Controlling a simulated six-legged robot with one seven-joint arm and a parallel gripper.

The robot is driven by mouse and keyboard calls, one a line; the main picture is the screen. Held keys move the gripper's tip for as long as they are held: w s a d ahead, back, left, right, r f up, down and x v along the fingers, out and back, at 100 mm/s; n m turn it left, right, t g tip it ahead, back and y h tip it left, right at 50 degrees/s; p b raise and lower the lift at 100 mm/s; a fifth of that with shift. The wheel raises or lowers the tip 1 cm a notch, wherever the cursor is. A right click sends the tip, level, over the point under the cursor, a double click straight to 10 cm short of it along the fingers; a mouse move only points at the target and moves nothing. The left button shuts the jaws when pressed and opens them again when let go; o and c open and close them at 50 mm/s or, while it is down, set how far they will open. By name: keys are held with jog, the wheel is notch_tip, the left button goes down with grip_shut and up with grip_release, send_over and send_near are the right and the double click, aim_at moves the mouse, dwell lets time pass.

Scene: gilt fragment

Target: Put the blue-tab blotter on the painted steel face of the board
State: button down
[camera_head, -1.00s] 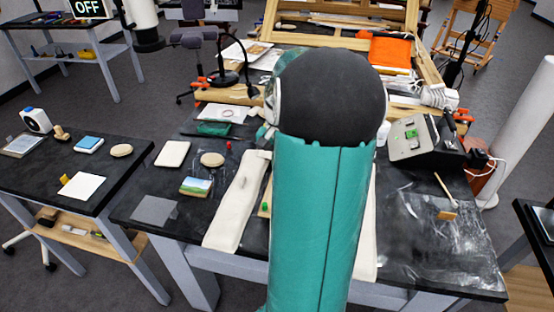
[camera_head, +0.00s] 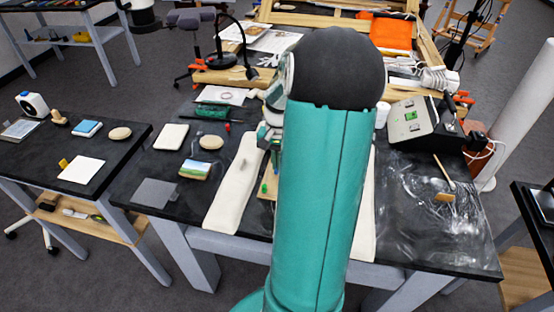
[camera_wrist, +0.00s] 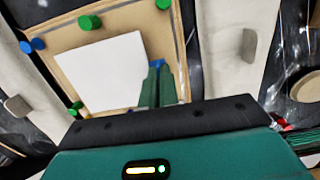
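The blue-tab blotter is a white sheet (camera_wrist: 98,72) in the wrist view, with its blue tab (camera_wrist: 157,63) at my fingertips. My gripper (camera_wrist: 157,72) has its two green fingers close together, with the tab between them. The sheet lies over the tan-edged board (camera_wrist: 62,45), covering much of its face. I cannot tell whether sheet and board touch. Green and blue round pieces sit along the board's edges. In the head view my arm hides most of the board; a tan strip (camera_head: 267,190) shows left of my arm.
Pale padded strips (camera_head: 235,190) flank the board, with small grey blocks on them. A sheet with a yellow tab (camera_head: 82,170) lies on the left table. A black device with a grey sloped panel (camera_head: 410,120) stands at right.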

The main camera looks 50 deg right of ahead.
jog(key=shift+f, duration=0.45)
dwell(0.6)
jog(key=c, duration=1.6)
grip_release()
jog(key=shift+r, duration=0.1)
